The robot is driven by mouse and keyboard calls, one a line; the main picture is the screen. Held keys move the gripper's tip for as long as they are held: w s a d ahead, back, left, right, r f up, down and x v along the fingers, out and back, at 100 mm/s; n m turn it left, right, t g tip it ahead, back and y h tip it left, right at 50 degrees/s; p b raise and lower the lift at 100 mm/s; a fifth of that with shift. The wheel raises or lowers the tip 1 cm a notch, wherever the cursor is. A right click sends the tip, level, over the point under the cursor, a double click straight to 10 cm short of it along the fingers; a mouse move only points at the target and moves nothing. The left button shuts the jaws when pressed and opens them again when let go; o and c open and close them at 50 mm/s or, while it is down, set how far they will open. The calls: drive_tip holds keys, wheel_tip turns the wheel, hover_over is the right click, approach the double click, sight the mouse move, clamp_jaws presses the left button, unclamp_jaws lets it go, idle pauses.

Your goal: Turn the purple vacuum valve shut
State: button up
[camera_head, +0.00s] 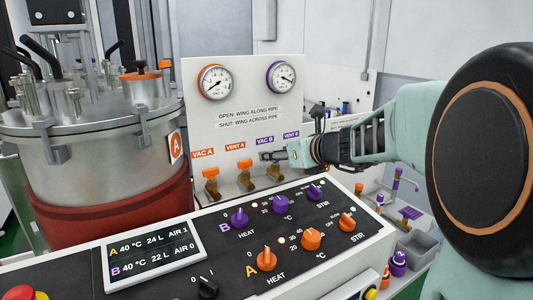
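The white panel has a purple VAC B label (265,141) and a purple VENT B label (291,134). Below VAC B, a brass valve body (275,171) shows, but its purple wing is hidden by my gripper, so its direction cannot be seen. My gripper (267,156) reaches in from the right, with its fingertips at this valve's top, just below the label. I cannot tell whether the fingers touch the wing or how far apart they are. The valve under VENT B is hidden behind my gripper.
Orange-winged VAC A (210,177) and VENT A (244,170) valves stand close to the left. Two gauges (215,82) are above. A knobbed control console (300,235) lies in front, below my gripper. A large lidded vessel (90,150) fills the left.

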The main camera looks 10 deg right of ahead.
drive_tip(key=shift+r, duration=0.1)
wheel_tip(320, 180, up, 10)
idle(0.4)
drive_tip(key=shift+s, duration=0.1)
